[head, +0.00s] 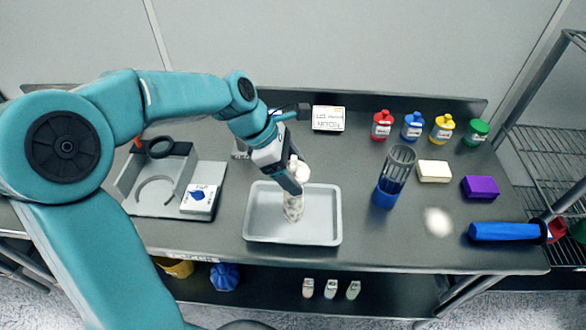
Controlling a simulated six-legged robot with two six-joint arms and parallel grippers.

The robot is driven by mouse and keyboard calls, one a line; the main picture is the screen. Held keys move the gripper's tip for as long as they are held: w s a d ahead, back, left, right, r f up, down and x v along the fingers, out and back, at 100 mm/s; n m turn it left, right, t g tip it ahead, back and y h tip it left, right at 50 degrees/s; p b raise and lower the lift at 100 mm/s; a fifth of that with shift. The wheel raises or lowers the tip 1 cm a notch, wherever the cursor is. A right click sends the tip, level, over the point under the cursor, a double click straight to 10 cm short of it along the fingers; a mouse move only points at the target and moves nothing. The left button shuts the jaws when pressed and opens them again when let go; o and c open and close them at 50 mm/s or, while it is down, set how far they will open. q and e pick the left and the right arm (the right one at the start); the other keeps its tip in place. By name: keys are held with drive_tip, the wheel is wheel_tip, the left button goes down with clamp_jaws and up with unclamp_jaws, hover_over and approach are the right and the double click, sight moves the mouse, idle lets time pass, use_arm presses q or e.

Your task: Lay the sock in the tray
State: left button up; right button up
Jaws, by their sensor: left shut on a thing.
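A pale, speckled sock (295,206) hangs from my left gripper (296,184), which is shut on it. The sock hangs upright over the light grey tray (265,235), its lower end over the middle of the tray. I cannot tell whether that end touches the tray floor. The tray lies near the front of the dark bench and holds nothing else that I can see. My right gripper is not in view.
Left of the tray is a grey stand (150,200) with a black ring. Right are a blue-based sifter cylinder (386,192), a pale block (433,171), a purple block (481,187), a white powder patch (438,222) and a blue cylinder (503,231). Several coloured bottles (412,126) stand behind.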

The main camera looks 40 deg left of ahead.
use_arm(q)
drive_tip(key=shift+d, duration=0.15)
drive_tip(key=shift+w+f, duration=0.1)
drive_tip(key=shift+w, duration=0.05)
drive_tip(key=o, duration=1.4)
drive_tip(key=v, duration=1.2)
